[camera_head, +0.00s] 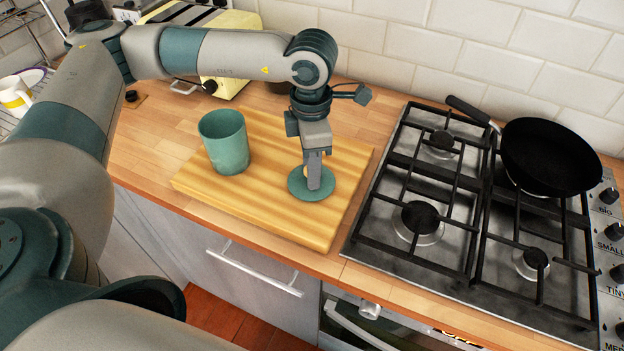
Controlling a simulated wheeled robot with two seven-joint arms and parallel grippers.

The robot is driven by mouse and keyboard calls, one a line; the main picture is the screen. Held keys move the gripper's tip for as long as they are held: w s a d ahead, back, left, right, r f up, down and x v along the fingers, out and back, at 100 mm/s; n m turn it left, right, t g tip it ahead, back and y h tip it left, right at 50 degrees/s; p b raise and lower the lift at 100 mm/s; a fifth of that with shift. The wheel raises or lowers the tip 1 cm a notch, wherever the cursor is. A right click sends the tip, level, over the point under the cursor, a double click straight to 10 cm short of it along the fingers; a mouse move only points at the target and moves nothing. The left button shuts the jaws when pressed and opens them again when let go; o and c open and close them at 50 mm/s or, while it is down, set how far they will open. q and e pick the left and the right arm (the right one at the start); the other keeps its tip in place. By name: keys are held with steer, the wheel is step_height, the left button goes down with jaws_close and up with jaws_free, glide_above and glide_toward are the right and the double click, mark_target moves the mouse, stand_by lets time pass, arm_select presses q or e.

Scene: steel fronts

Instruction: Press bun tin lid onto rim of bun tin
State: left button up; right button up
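The bun tin (225,143) is a green, open-topped cylinder standing upright on the left part of a wooden board. Its lid (300,191) is a flat green disc to the right of the tin, apart from it, and appears to lie on the board. A small yellowish part, perhaps its knob, shows beside my finger. My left gripper (314,181) points down over the lid, with its fingertips at the lid's middle. One finger hides the other, so its opening and any hold on the lid are unclear. My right gripper is out of view.
The wooden board (270,220) lies on the counter. A gas hob (440,215) with a black frying pan (550,155) is to the right. A yellow toaster (225,30) stands at the back. The board's front part is clear.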

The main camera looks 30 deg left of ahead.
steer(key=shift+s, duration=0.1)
arm_select(q)
steer(key=c, duration=0.8)
steer(key=shift+r+p, duration=0.3)
steer(key=shift+r, duration=0.55)
steer(key=shift+r+p, duration=0.5)
steer(key=shift+r, duration=1.15)
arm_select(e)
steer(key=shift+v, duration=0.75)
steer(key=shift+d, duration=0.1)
